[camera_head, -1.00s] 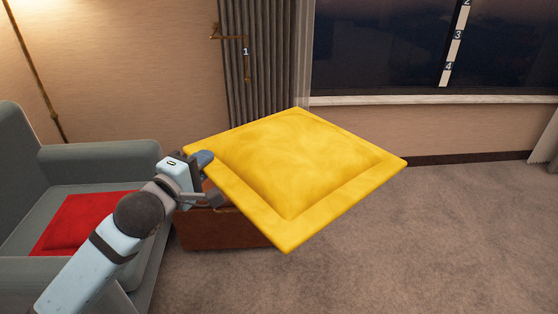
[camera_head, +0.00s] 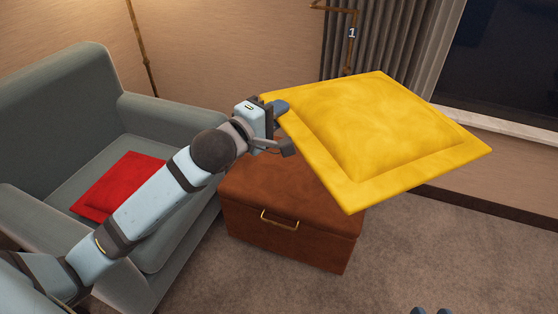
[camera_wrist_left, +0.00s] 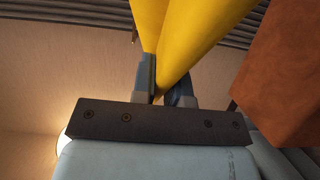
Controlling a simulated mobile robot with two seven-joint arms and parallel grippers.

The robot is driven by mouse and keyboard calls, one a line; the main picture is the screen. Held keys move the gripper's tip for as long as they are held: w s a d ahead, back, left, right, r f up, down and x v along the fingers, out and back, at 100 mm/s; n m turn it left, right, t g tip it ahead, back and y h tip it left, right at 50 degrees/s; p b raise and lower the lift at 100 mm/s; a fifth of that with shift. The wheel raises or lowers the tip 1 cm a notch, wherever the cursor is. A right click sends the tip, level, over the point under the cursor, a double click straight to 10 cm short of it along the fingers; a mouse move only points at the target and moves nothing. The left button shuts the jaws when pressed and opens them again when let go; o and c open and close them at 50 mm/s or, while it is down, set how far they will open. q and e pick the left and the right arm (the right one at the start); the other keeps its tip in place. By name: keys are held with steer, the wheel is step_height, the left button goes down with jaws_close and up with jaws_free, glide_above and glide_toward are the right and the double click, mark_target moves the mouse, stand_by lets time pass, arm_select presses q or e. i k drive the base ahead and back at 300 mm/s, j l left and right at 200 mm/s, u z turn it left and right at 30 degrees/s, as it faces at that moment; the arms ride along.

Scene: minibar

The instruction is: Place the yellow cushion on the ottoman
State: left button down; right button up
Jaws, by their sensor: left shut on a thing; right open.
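The yellow cushion (camera_head: 385,130) is held in the air by one corner. My left gripper (camera_head: 283,126) is shut on that corner. In the left wrist view the cushion (camera_wrist_left: 190,35) is pinched between the fingers of my left gripper (camera_wrist_left: 162,85). The brown ottoman (camera_head: 290,215), a box with a brass handle on its front, stands on the floor below the gripper. The cushion is above and mostly to the right of it, hiding its back right part. The ottoman's side (camera_wrist_left: 285,75) also shows in the left wrist view. Two dark tips of my right gripper (camera_head: 431,311) show at the bottom edge, apart.
A grey-green armchair (camera_head: 75,110) with a red cushion (camera_head: 118,185) on its seat stands left of the ottoman. A curtain (camera_head: 385,45) and window are behind. The carpet (camera_head: 440,245) to the right is clear.

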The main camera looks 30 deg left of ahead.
mark_target(298, 177)
steer(key=i+l+u, duration=0.15)
steer(key=i+u, duration=0.35)
steer(key=i+l+u, duration=0.25)
steer(key=u, duration=0.25)
steer(key=i+l+u, duration=0.25)
steer(key=i+l, duration=0.1)
steer(key=l, duration=0.05)
